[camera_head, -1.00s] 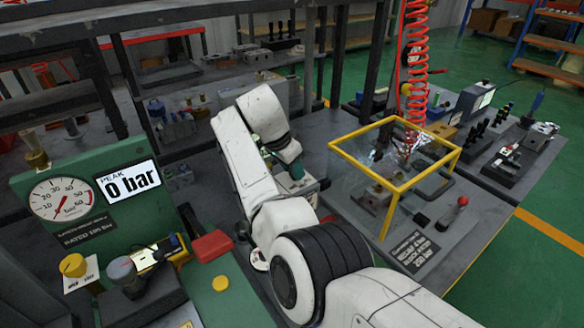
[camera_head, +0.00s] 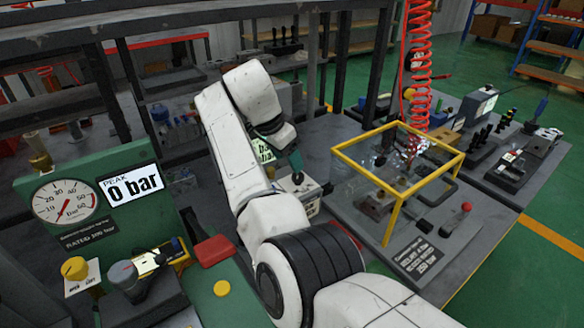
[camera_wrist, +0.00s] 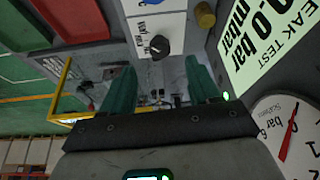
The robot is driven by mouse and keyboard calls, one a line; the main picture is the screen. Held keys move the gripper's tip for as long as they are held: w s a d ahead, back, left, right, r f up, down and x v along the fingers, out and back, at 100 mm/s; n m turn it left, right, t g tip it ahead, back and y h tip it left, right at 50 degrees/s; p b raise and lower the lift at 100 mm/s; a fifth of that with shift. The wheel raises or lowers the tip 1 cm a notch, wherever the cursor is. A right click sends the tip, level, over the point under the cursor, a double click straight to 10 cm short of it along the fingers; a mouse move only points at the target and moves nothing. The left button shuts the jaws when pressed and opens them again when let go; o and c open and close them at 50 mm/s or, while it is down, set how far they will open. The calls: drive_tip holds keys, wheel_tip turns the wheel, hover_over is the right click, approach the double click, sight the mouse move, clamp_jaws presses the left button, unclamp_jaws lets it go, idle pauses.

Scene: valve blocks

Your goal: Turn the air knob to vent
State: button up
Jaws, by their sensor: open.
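The black knob (camera_wrist: 159,47) sits on a white label plate (camera_wrist: 150,22) in the wrist view. The plate carries black lettering that is upside down and partly unclear, plus a blue mark. My gripper (camera_wrist: 161,80) has its two teal fingers spread wide and empty. The knob lies beyond the fingertips, roughly between them, apart from both. In the head view my gripper (camera_head: 296,163) points down just above the small box with a light top and dark knob (camera_head: 298,178), right of my arm. My arm hides part of that unit.
A yellow-framed clear guard (camera_head: 393,165) stands right of the box. In the wrist view a leak test display (camera_wrist: 262,40), a pressure gauge (camera_wrist: 287,128) and a brass knob (camera_wrist: 205,15) are nearby. A green gauge panel (camera_head: 95,205) reading 0 bar stands left.

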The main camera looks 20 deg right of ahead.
drive_tip(key=shift+v, duration=2.1)
